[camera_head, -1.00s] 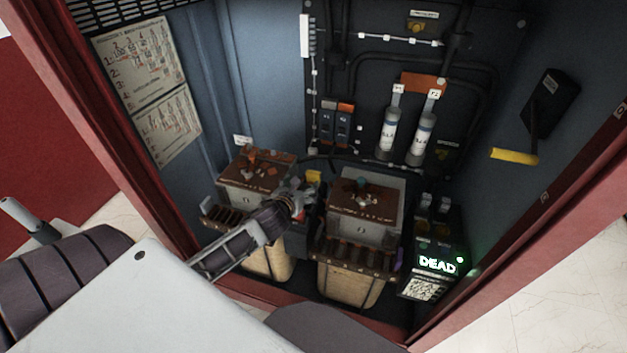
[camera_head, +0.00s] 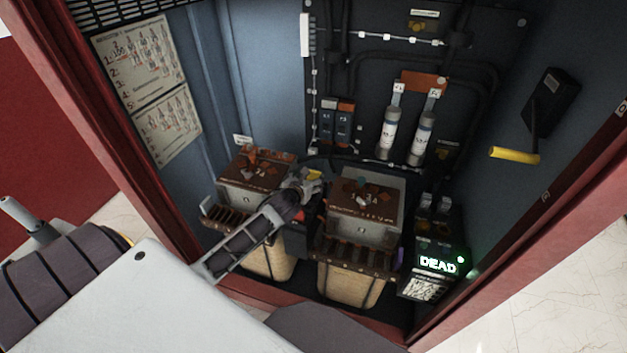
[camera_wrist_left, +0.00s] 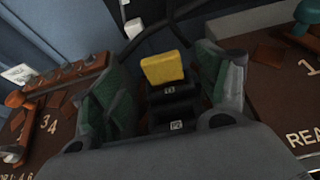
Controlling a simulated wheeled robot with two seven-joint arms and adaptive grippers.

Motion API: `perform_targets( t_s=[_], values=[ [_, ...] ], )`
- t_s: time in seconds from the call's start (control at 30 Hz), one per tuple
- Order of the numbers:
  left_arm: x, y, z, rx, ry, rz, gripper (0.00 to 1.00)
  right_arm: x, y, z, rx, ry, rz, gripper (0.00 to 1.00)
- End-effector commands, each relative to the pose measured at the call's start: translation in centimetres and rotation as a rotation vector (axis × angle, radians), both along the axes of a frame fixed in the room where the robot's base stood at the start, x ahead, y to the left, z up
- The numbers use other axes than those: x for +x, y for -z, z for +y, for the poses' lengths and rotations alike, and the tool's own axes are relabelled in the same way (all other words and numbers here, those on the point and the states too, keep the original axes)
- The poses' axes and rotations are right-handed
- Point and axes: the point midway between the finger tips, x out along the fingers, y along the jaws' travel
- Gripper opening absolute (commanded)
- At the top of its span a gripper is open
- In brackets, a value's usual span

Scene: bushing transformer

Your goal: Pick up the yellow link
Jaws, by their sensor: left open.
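The yellow link (camera_wrist_left: 164,68) stands on top of a dark block (camera_wrist_left: 172,108) in the left wrist view, between the two green-padded fingers of my left gripper (camera_wrist_left: 165,82). The fingers are open, with a gap on each side of the link. In the head view the yellow link (camera_head: 314,175) is a small yellow patch just beyond my left gripper (camera_head: 312,181), partly hidden by it. My left arm reaches in from the lower left, into the gap between two brown-topped units. My right gripper is not in view.
A brown-topped unit (camera_head: 262,180) stands left of the gap and another (camera_head: 366,196) stands right of it. Fuse cylinders (camera_head: 389,134) are on the back panel. A black box with a yellow handle (camera_head: 514,155) is on the right wall. A box reading DEAD (camera_head: 437,264) stands lower right.

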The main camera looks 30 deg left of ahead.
Motion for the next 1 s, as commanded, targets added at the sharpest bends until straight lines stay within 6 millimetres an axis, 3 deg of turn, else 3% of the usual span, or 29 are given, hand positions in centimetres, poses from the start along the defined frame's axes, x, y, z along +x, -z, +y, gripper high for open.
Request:
perform_targets(
  t_s=[0.53, 1.0],
  values=[
    [0.5, 0.2, 0.1, -0.001, -0.001, 0.001, 0.75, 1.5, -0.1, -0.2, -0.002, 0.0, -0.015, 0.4],
    [4.0, 1.6, 0.9, -0.001, -0.002, 0.0, 0.75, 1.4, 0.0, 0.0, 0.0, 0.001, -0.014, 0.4]
  ],
)
